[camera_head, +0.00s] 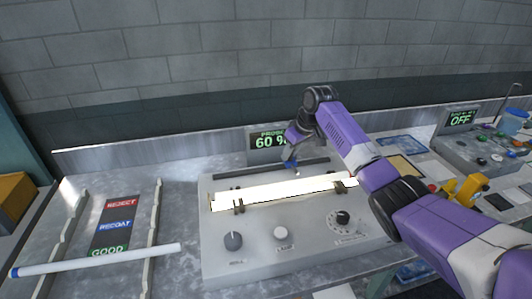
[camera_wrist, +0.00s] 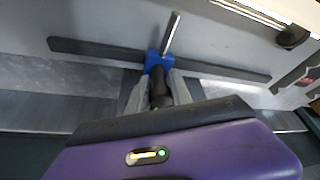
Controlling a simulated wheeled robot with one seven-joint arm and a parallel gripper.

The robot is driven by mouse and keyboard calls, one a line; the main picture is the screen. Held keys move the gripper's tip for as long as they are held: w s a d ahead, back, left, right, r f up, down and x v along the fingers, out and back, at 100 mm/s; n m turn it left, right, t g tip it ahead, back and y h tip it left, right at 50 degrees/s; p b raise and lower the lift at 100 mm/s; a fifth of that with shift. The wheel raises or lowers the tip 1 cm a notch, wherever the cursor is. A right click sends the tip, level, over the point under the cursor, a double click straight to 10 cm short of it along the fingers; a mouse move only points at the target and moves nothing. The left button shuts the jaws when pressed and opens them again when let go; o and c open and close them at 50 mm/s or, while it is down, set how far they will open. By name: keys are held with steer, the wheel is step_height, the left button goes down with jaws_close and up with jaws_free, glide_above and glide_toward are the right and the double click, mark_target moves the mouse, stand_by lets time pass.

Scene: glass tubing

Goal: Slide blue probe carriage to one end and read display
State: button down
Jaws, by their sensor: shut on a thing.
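The blue probe carriage (camera_wrist: 158,62) sits on a dark straight rail (camera_wrist: 100,50), with a metal rod sticking out of it. In the head view the carriage (camera_head: 291,163) is small and partly covered by my gripper (camera_head: 289,152). In the wrist view my gripper (camera_wrist: 157,92) is shut on the carriage, its grey fingers either side of a dark stem. Rail shows on both sides of the carriage, so it is at neither end. The display (camera_head: 267,140) behind shows green text, "PROBE" and "60 %", its right part hidden by my arm.
A bright glowing tube (camera_head: 270,192) lies in clips along the grey console (camera_head: 215,240), in front of the rail. Knobs (camera_head: 233,241) line the console's front. Another display (camera_head: 460,119) reads OFF.

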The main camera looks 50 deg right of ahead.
steer(key=s+d, duration=0.1)
steer(key=d, duration=0.1)
steer(key=s+d, duration=0.2)
steer(key=d, duration=0.1)
steer(key=s+d, duration=0.2)
steer(key=shift+d, duration=0.2)
steer(key=c, duration=1.2)
jaws_free()
steer(key=shift+o, duration=0.2)
steer(key=b+v, duration=0.1)
steer(key=v, duration=0.6)
steer(key=shift+r, duration=0.4)
steer(key=shift+s, duration=0.15)
